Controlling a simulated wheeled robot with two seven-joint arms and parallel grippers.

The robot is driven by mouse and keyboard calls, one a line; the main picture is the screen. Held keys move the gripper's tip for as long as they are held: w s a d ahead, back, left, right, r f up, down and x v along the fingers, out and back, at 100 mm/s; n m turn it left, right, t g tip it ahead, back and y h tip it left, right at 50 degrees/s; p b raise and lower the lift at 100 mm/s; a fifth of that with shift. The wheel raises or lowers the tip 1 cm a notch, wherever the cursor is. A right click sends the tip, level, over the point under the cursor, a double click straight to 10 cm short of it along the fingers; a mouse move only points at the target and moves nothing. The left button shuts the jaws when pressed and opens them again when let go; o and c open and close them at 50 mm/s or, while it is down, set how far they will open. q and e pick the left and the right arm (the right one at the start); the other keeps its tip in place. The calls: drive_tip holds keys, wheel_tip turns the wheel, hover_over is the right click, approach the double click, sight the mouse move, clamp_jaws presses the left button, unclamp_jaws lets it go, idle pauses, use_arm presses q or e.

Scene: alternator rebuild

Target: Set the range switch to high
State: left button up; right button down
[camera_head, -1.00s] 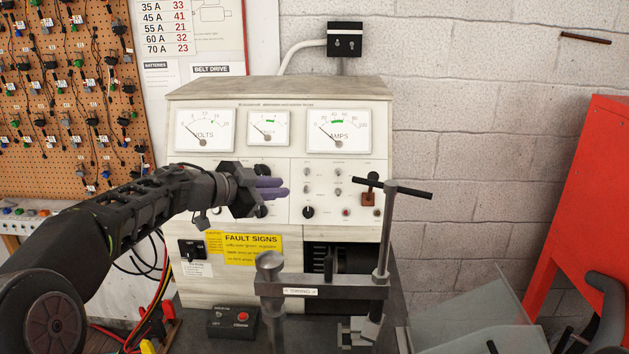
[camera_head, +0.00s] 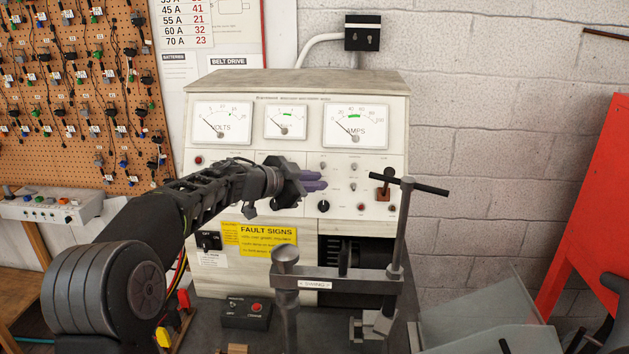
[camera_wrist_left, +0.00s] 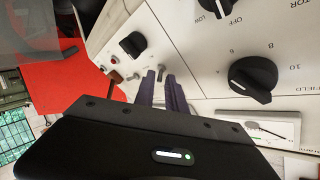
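The tester panel (camera_head: 228,162) stands ahead, with small metal toggles (camera_head: 352,187) on its right section. My left gripper (camera_head: 320,180) is in front of the panel, just left of these toggles, its purple fingers pointing right. In the left wrist view, the two fingers (camera_wrist_left: 162,85) have a narrow gap between them. One toggle (camera_wrist_left: 161,73) shows in line with that gap; I cannot tell whether they touch it. Two more toggles stand to its left there. One black knob (camera_wrist_left: 215,6) has LOW and OFF marks. No label reading range is legible. My right gripper is not in view.
A numbered black field knob (camera_wrist_left: 252,80) is near the fingers. Three meters, including the amps meter (camera_head: 352,124), sit above. A clamp with a T-handle (camera_head: 408,184) rises in front of the panel's right side. A small switch box (camera_head: 245,313) lies on the bench.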

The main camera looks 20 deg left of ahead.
use_arm(q)
drive_tip(key=shift+c, duration=0.3)
clamp_jaws()
